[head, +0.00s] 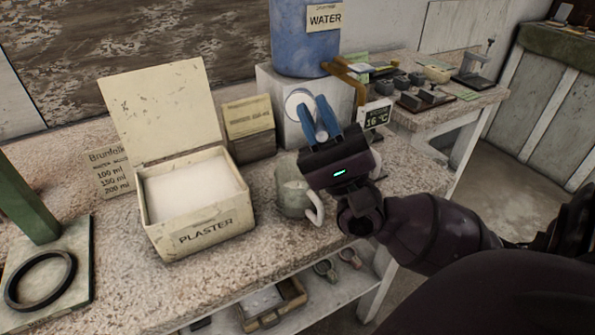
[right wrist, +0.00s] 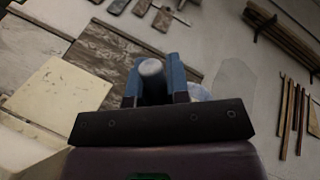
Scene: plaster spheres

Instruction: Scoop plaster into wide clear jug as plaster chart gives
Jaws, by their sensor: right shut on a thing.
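The cream plaster box (head: 197,235) stands open with its lid up, and white plaster (head: 190,190) fills it. A pale greenish jug (head: 291,197) with a white handle stands to its right, partly behind my right gripper. A chart (head: 108,175) with ml amounts is partly hidden by the box. My right gripper (head: 322,120) is above and right of the jug, blue fingers pointing up. It is shut on a pale rounded thing (right wrist: 152,69), seen between the fingers in the right wrist view; I cannot tell what it is. My left gripper is not in view.
A blue water tank (head: 300,40) stands on a pale block behind the gripper. A small 16 °C display (head: 376,115) is to the right. A green stand with a black ring (head: 40,282) is at the left. Small metal cups (head: 326,270) sit on the lower shelf.

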